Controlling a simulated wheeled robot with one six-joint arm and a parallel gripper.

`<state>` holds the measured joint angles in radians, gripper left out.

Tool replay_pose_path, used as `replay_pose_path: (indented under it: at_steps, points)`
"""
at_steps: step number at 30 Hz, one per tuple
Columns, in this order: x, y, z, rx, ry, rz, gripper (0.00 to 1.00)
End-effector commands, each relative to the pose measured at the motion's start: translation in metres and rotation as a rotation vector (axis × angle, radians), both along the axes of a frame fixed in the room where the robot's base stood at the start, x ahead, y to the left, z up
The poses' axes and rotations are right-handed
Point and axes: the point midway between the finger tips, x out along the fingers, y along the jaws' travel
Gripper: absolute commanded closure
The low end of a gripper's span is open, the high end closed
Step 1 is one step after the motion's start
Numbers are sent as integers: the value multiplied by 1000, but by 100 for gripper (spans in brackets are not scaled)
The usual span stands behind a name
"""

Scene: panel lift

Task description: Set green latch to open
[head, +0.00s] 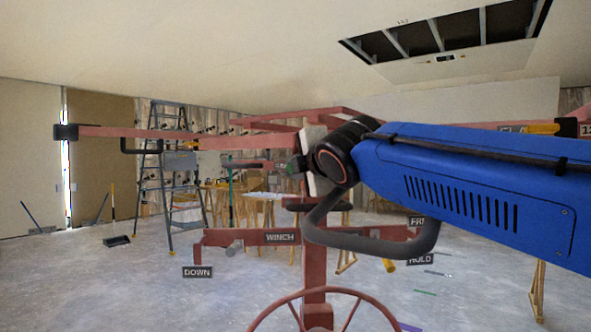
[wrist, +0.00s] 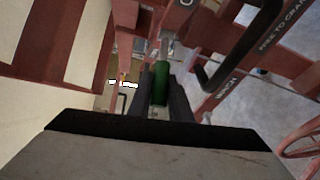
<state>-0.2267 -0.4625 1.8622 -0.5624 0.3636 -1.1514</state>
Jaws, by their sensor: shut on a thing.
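The green latch (wrist: 160,84) shows as a rounded green handle between my two dark fingers in the wrist view. My gripper (wrist: 160,97) is shut on it. In the head view my gripper (head: 298,167) is at the red lift's upright post, and a small piece of the green latch (head: 291,169) shows at its left side. The latch's pivot and its open and shut marks are hidden or too small to read, so its setting cannot be told.
The red panel lift (head: 314,265) has a WINCH bar (head: 280,238), a DOWN label (head: 197,272), a HOLD label (head: 420,259) and a handwheel (head: 322,294). A stepladder (head: 165,180) stands behind at left. A ceiling opening (head: 450,30) is at upper right. Open floor lies at front left.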

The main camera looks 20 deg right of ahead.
Motion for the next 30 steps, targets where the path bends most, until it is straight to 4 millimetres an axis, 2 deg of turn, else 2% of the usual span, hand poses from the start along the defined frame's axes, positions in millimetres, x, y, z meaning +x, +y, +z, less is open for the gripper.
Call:
replay_pose_path:
  at_steps: [1, 3, 30]
  points:
    - [0, 0, -1, 0, 2, 0, 75]
    - [0, 0, -1, 0, 2, 0, 64]
    - [1, 2, 0, -2, 1, -57, 64]
